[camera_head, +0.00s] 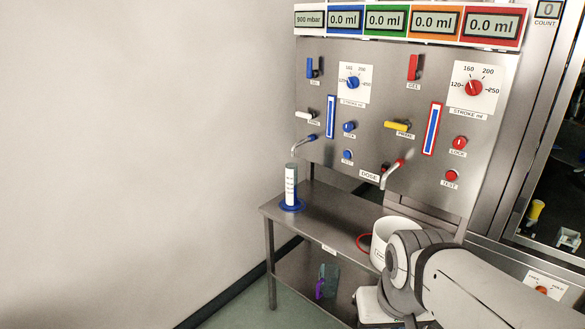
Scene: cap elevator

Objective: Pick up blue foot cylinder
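The blue foot cylinder (291,185) stands upright near the left end of a metal bench. It is a clear measuring cylinder with a white scale strip and a round blue foot (291,206). My arm shows at the lower right, well apart from the cylinder. I cannot make out my gripper's fingers in this view.
A jug with a purple handle (320,289) is on the lower shelf. A control panel (380,100) rises behind.

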